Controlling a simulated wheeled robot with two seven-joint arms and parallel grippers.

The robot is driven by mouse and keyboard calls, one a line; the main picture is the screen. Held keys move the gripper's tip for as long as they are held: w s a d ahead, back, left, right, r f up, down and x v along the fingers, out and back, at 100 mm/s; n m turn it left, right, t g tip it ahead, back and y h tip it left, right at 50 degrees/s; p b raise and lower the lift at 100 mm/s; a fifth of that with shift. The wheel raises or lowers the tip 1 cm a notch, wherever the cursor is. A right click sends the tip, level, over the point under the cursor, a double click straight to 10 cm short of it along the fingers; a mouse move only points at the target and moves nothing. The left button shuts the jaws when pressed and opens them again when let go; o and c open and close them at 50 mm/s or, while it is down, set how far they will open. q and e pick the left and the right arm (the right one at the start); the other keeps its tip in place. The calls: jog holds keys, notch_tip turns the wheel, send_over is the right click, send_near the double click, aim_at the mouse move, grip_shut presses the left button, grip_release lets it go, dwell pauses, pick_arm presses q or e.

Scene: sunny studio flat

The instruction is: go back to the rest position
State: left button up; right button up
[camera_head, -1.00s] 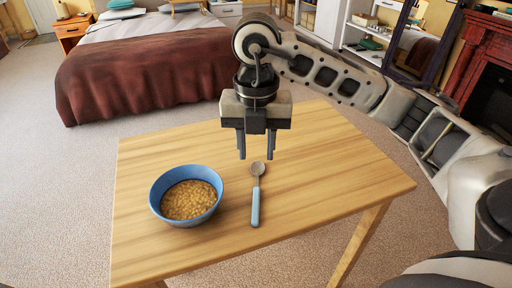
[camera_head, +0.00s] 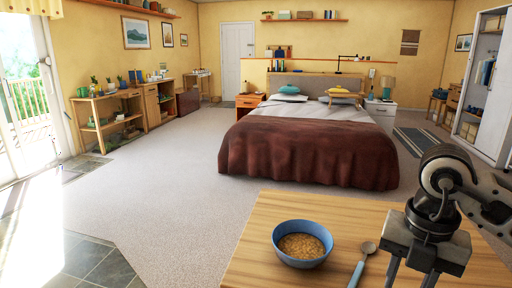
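My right gripper (camera_head: 412,276) hangs over the right part of the wooden table at the lower right of the head view. Its fingers point down, stand apart and hold nothing that I can see; the fingertips are cut off by the frame's lower edge. Left of it on the table are a blue bowl (camera_head: 302,227) with yellow-brown food in it and a spoon (camera_head: 362,268) with a light blue handle. The spoon lies between the bowl and the gripper, its handle end cut off below. My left gripper is not in view.
The wooden table (camera_head: 262,243) fills the lower right. Beyond it stands a bed (camera_head: 305,150) with a brown blanket. Shelves (camera_head: 110,120) line the left wall, and a white cabinet (camera_head: 484,85) stands at the right. The carpet left of the table is clear.

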jog(key=s+a+f+n+g+y, duration=0.1)
jog(key=s+a+n+g+y, duration=0.15)
jog(key=a+y, duration=0.45)
jog(key=s+a+f+n+g+y, duration=0.1)
jog(key=s+a+n+g+y, duration=0.2)
jog(key=a, duration=0.8)
jog(key=a+r+m+t+y, duration=0.55)
jog(key=r+y, duration=0.25)
jog(key=y, duration=0.4)
jog(key=w+d+f+m+t+h+p, duration=0.1)
jog(key=w+d+f+m+t+h, duration=0.35)
jog(key=m+t, duration=0.55)
jog(key=w+d+f+m+t+h, duration=0.2)
jog(key=d+f+m+t+h, duration=0.25)
jog(key=m+t+h, duration=0.5)
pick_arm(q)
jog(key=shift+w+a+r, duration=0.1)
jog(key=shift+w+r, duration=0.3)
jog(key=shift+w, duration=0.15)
pick_arm(e)
jog(key=s+d+f+m+g+h, duration=0.2)
jog(key=s+f+m+g, duration=0.1)
jog(key=f, duration=0.6)
jog(key=s+d+f+m+g+h, duration=0.2)
jog(key=s+f+m+g, duration=0.2)
jog(key=s+f, duration=0.3)
notch_tip(320, 180, down, 3)
jog(key=shift+d+f+g+h, duration=0.2)
jog(key=shift+g+h, duration=0.1)
jog(key=shift+g, duration=0.55)
